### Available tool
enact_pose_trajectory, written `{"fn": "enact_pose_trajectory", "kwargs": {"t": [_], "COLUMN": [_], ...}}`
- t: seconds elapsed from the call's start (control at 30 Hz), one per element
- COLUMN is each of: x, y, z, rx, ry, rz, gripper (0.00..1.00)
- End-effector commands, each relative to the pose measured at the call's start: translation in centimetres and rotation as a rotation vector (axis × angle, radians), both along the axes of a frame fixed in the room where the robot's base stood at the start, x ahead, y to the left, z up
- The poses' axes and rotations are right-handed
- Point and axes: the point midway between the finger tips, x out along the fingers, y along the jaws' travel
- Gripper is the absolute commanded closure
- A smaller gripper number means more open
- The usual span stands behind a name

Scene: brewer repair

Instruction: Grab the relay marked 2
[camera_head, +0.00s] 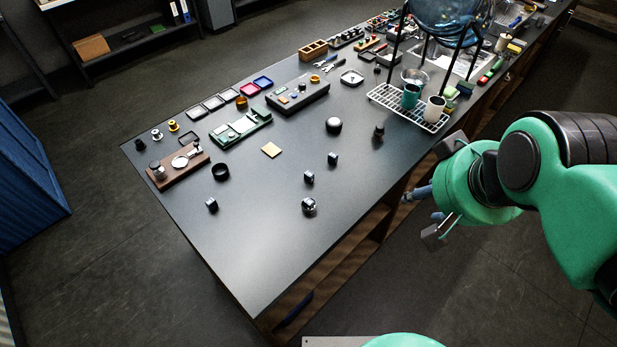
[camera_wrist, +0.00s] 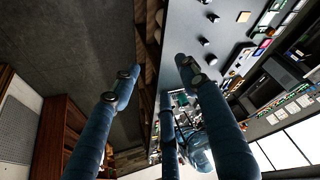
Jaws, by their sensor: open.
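Three small dark cube-like blocks that look like relays stand apart on the dark tabletop in the head view: a left one (camera_head: 212,204), a middle one (camera_head: 309,177) and a right one (camera_head: 332,158). Their markings are too small to read, so I cannot tell which is marked 2. My gripper (camera_head: 420,207) is beyond the table's right edge, apart from the blocks. Its blue fingers are spread and empty. The wrist view shows the fingers (camera_wrist: 160,82) with the table edge and floor behind them.
A wire rack (camera_head: 385,97) with cups and a glass vessel stands farther back. The table's near left end (camera_head: 245,265) is clear.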

Motion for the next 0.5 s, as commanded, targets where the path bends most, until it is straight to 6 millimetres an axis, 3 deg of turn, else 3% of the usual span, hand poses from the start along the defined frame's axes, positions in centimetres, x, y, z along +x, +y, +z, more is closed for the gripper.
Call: {"fn": "enact_pose_trajectory", "kwargs": {"t": [0.33, 0.5], "x": [0.2, 1.5], "y": [0.1, 0.4], "z": [0.1, 0.4], "rx": [0.003, 0.018], "ry": [0.003, 0.021], "rz": [-0.003, -0.020], "gripper": [0.55, 0.55]}}
